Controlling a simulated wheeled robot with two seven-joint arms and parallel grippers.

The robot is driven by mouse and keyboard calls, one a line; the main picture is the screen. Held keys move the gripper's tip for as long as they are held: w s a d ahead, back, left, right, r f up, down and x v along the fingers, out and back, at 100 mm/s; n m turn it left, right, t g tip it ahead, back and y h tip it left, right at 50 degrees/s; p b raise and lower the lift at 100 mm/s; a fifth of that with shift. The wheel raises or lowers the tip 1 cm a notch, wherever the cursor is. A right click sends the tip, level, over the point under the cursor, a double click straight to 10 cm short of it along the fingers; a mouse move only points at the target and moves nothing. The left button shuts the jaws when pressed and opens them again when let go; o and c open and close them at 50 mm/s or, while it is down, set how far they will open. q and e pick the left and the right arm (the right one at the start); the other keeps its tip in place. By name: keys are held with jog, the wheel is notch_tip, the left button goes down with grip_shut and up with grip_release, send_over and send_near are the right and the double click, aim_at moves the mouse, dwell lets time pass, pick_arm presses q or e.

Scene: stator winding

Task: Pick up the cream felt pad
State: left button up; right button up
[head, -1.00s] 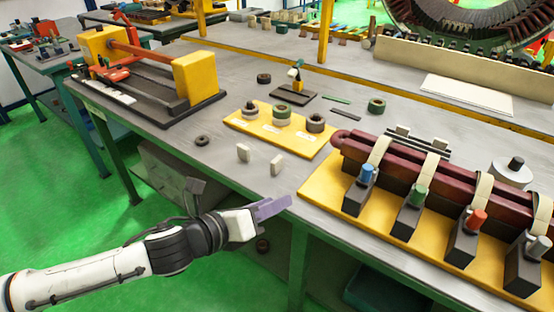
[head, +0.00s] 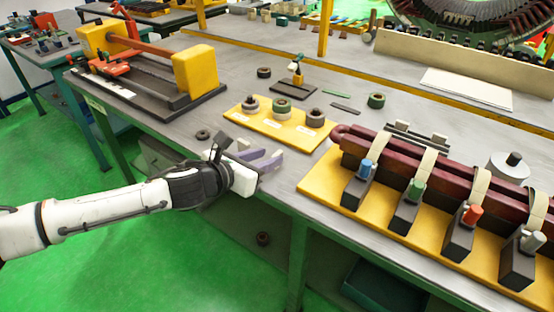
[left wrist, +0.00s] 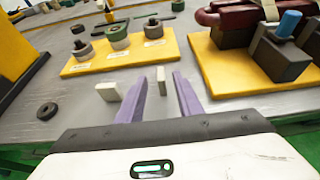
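Two small upright cream pads stand near the front edge of the table. In the left wrist view, one pad (left wrist: 161,81) shows between the fingertips of my left gripper (left wrist: 162,78), with the fingers apart. The other pad (left wrist: 108,92) stands to the left, outside the fingers. In the head view my left gripper (head: 274,152) reaches over the table edge with its purple fingers open. One pad (head: 243,144) shows behind the fingers; the other is mostly hidden by them. I cannot tell whether the fingers touch a pad. My right gripper is not in view.
A yellow board (head: 262,124) with several rings lies just behind the pads. A dark ring (head: 203,134) lies to the left. A yellow base (head: 318,186) with clamps and a maroon coil stands to the right. A yellow-ended fixture (head: 193,75) is at the back left.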

pick_arm(q)
jog(key=shift+x, duration=1.35)
grip_shut()
